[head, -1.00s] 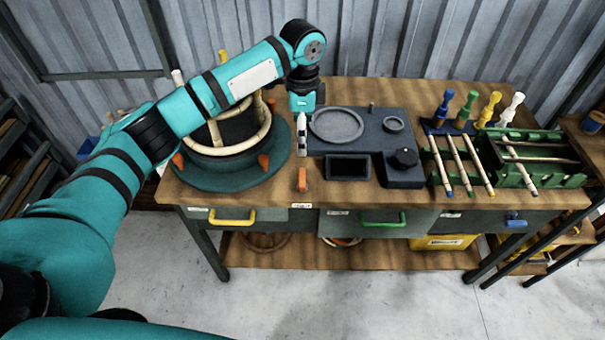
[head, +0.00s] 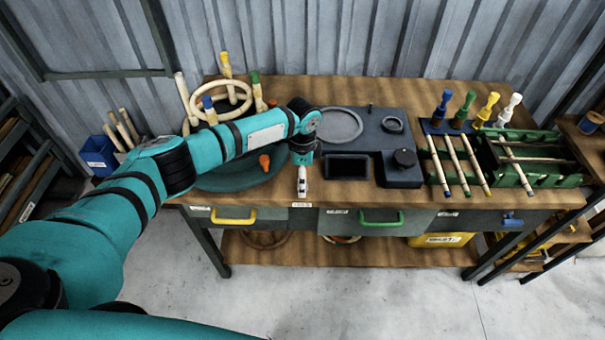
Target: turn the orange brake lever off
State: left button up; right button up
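My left gripper (head: 302,190) points down at the table's front edge, just above the small white label. It covers the spot where the orange lever stood, and I cannot see that lever now. The fingers look close together, but I cannot tell whether they are shut or around the lever. An orange clamp-like piece (head: 264,162) shows on the round dark turntable (head: 235,182) to the left. My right gripper is not in view.
The wooden table (head: 400,205) holds a dark unit with a round plate (head: 338,125), a knob (head: 404,158) and a screen. A green rack (head: 540,172) with rods and coloured-handled tools is at right. Drawers with yellow (head: 233,217) and green (head: 382,219) handles are below.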

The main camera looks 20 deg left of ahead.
pick_arm(q)
jog(key=c, duration=1.2)
jog(key=n+p, duration=0.2)
jog(key=n, duration=0.1)
jog(key=shift+r+n+p, duration=0.15)
jog(key=shift+n+p, duration=0.15)
jog(key=shift+p, duration=0.05)
jog(key=n+p, duration=0.3)
jog(key=n, duration=0.2)
jog(key=n+p, duration=0.2)
jog(key=n, duration=0.3)
jog(key=shift+n+p, duration=0.8)
jog(key=shift+n, duration=1.4)
